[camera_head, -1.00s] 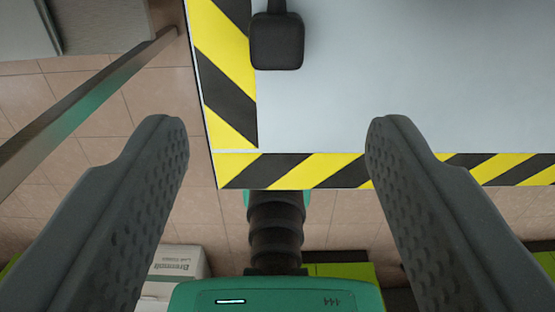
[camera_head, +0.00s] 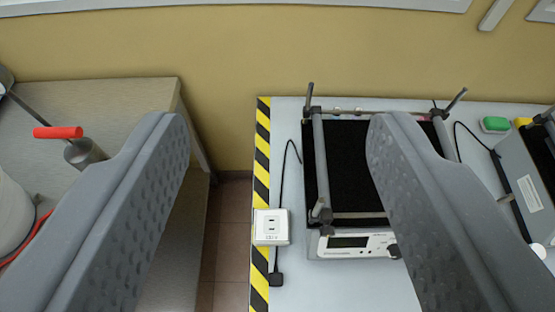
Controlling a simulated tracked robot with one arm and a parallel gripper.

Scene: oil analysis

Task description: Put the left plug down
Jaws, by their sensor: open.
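My gripper (camera_head: 276,130) is open and empty, with its two grey fingers wide apart and the table seen between them. A small black plug (camera_head: 276,279) lies on the left part of the pale table, by the yellow and black edge stripe. It is low in the picture, between the fingers and apart from both. A thin black cord (camera_head: 284,165) runs from beside the black-topped device down behind a white socket box (camera_head: 271,227), toward the plug. The socket box is just above the plug in the picture, over the striped edge.
A device with a black top and metal bars (camera_head: 345,165) stands behind the right finger. Another grey device (camera_head: 530,185) is at the far right. A grey side table (camera_head: 110,105) with a red-handled tool (camera_head: 85,150) is at the left, across a floor gap. A yellow wall closes the back.

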